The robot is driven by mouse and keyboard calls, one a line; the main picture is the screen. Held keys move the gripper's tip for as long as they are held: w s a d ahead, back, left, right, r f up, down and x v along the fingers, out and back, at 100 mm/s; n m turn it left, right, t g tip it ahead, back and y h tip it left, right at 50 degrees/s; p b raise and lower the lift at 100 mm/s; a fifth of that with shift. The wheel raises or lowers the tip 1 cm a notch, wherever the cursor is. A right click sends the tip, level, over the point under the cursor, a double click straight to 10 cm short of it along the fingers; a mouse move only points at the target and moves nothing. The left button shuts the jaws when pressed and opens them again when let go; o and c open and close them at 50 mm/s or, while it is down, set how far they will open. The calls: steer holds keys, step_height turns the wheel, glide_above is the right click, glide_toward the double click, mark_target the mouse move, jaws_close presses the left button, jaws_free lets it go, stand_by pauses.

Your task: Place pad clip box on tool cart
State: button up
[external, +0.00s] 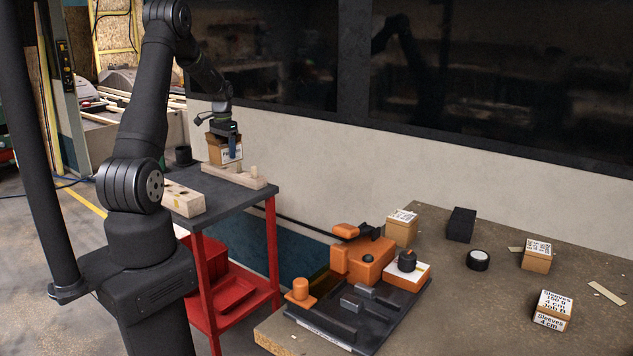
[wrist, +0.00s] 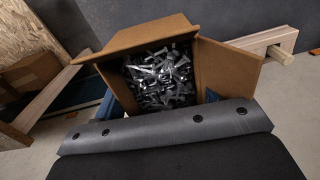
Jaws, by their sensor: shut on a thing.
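My gripper (external: 228,132) is over the tool cart in the external view, pointing down and shut on a small brown cardboard box (external: 219,154). In the wrist view the box (wrist: 137,42) is open at the top and filled with grey metal or plastic clips (wrist: 160,80). A printed label shows on its side in the external view, too small to read. The tool cart (external: 230,193) has a dark grey top and red legs. The box is above the far part of the cart top; I cannot tell whether it touches anything below.
Wooden blocks with holes (external: 184,199) and (external: 236,177) lie on the cart top. A dark cup (external: 183,155) stands at its back. The workbench at right holds an orange fixture (external: 362,262), labelled Sleeves boxes (external: 553,310), a black box (external: 461,224) and a tape roll (external: 478,260).

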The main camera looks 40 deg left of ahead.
steer(key=s+a, duration=0.3)
steer(key=a, duration=0.2)
glide_above(194, 185)
steer(key=shift+n, duration=0.4)
step_height(194, 185, down, 7)
steer(key=shift+a+f, duration=0.15)
steer(key=shift+a, duration=0.05)
steer(key=shift+f, duration=1.95)
steer(key=shift+f, duration=0.1)
steer(key=o, duration=1.3)
step_height(194, 185, up, 12)
steer(key=shift+r, duration=0.1)
